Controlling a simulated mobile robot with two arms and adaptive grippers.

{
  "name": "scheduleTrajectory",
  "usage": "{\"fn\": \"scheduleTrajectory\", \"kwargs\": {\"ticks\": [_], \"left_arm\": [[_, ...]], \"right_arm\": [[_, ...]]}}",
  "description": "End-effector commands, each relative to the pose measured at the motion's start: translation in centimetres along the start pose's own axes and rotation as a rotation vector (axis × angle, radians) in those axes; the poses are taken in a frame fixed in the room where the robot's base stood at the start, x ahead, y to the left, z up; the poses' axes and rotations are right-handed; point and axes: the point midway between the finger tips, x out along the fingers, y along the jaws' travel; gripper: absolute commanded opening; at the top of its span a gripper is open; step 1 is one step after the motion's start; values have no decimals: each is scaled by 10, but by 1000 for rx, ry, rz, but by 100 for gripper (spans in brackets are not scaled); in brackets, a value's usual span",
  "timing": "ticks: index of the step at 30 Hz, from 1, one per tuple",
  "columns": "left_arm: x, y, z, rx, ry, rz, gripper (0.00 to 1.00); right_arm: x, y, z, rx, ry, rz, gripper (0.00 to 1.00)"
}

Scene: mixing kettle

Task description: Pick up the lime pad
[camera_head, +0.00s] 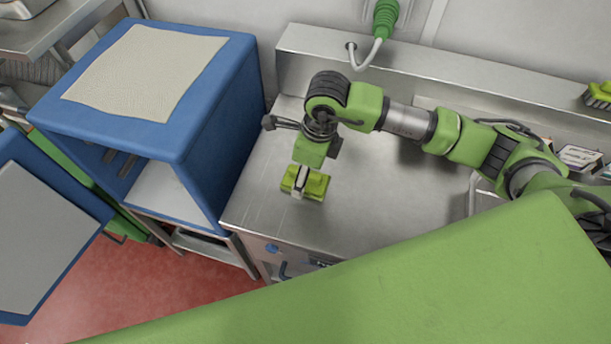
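The lime pad (316,187) is a small yellow-green block with a pale strip across its middle. It lies near the front left of the steel counter. My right arm reaches in from the right and bends down over the counter. My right gripper (303,135) is dark, and its fingers look spread apart, just above the lime pad in the picture. A plain green block (311,151) shows between the gripper and the lime pad; I cannot tell whether it is part of my arm. I see no clear grip on the pad. My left gripper is out of view.
The steel counter (375,215) is clear right of the pad. A blue cabinet (222,115) stands at its left. A green-handled brush (600,95) and small items are at the right. A green fitting with a hose (385,18) hangs on the back wall.

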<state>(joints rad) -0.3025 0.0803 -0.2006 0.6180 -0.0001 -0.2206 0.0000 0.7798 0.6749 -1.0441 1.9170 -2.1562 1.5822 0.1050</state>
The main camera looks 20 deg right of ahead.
Motion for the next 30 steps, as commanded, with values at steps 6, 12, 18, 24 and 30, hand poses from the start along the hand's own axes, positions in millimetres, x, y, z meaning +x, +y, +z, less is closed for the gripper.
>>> {"fn": "scheduleTrajectory", "kwargs": {"ticks": [6, 12, 18, 24, 30], "left_arm": [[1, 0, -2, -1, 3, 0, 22], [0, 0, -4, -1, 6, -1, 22], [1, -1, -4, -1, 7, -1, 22], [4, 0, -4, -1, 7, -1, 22], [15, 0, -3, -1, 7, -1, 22]], "right_arm": [[0, 0, 0, 0, 0, 0, 43], [0, 0, 0, 0, 0, 0, 20], [-1, 0, 0, 0, -1, 0, 20], [-10, -1, 3, -1, -4, -2, 20], [-37, 4, 16, -6, -8, -3, 20]]}}
